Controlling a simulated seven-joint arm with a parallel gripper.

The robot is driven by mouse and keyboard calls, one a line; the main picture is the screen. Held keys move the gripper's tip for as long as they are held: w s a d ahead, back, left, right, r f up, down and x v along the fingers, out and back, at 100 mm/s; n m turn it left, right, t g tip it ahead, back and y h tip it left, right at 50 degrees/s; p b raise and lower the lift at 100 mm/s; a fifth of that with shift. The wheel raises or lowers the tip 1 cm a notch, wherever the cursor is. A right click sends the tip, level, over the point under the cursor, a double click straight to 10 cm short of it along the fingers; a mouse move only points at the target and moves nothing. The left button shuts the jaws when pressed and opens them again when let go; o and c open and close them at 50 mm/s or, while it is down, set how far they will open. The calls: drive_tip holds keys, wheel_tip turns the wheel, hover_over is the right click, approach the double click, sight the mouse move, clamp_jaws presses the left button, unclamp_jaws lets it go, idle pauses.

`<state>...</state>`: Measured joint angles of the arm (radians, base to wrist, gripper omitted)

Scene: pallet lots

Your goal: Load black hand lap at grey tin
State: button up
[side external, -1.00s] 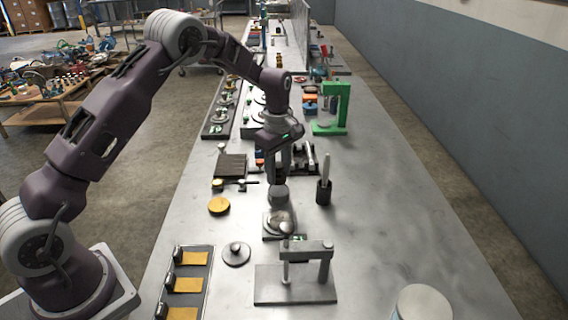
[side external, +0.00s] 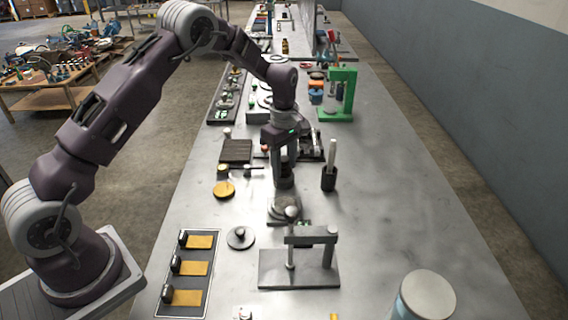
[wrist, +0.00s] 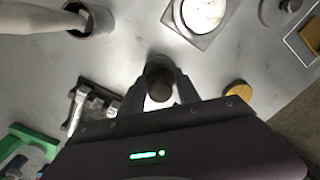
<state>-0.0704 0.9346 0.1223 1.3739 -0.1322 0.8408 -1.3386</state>
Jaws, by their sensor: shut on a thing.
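My gripper (side external: 284,182) is shut on a dark, round-topped piece (wrist: 160,88) with a wider grey part around or below it, probably the black hand lap. It is above the bench, just behind a square plate bearing a pale disc (wrist: 205,12). The fingers hide much of the held piece in the side view. A grey disc with a knob (side external: 240,237) lies to the left of the plate. A round container with a grey lid (side external: 428,294) stands at the front right; I cannot tell whether it is the grey tin.
A grey stand (side external: 300,268) is in front of the plate. A dark holder with an upright pale rod (side external: 329,178) is to the right. A tray with yellow pads (side external: 188,275) lies front left, and a green press (side external: 338,95) stands behind. The bench's right side is mostly clear.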

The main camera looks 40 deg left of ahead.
sight(284, 158)
drive_tip(key=shift+f, duration=0.6)
idle(1.1)
drive_tip(key=shift+r, duration=3.6)
